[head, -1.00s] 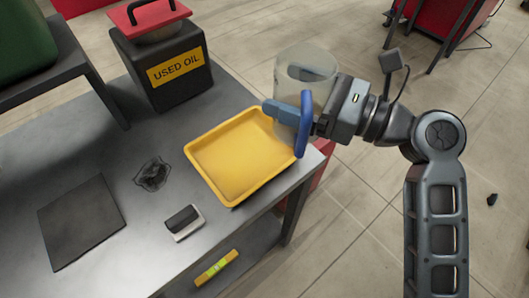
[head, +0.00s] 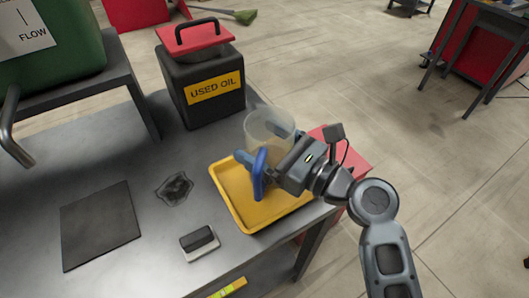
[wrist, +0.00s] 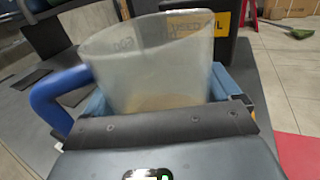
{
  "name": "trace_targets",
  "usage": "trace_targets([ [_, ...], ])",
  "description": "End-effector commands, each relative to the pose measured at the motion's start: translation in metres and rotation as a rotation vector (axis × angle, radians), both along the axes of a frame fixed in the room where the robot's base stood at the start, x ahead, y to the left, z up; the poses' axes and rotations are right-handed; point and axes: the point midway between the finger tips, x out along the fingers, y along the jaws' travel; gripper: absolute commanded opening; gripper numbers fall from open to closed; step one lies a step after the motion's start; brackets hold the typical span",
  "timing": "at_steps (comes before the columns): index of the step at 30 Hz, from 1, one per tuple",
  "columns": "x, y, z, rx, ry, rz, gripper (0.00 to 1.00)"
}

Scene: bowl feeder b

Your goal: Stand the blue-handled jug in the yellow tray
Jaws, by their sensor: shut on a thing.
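The jug (head: 262,130) is clear and cloudy with a blue handle (head: 259,175). My gripper (head: 268,163) is shut on the jug, with a blue finger on either side of its body. The jug looks about upright, over the back part of the yellow tray (head: 239,211) in the head view. I cannot tell whether its base touches the tray floor, as the gripper and handle cover it. In the wrist view the jug (wrist: 150,65) fills the middle between the fingers, and its handle (wrist: 48,92) sticks out to the left.
A black used oil can (head: 203,95) with a red lid stands behind the tray. A dark stain, a black-and-white block (head: 199,242) and a dark flat mat (head: 100,225) lie on the grey bench to the left. A red box (head: 348,158) is beyond the bench edge.

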Motion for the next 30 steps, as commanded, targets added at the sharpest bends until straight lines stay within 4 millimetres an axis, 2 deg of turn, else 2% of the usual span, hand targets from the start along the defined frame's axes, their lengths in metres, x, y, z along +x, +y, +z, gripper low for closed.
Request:
trace_targets([
  [1,0.0,0.0,-0.011,0.001,0.004,0.0,0.51],
  [6,0.0,0.0,-0.028,0.001,0.002,0.0,0.51],
  [19,0.0,-0.001,-0.033,0.001,0.001,0.0,0.51],
  [20,0.0,-0.001,-0.032,0.001,0.001,0.0,0.93],
  [22,0.0,-0.001,-0.032,0.001,0.001,0.0,1.0],
  [30,0.0,-0.001,-0.03,0.001,0.001,0.0,1.0],
])
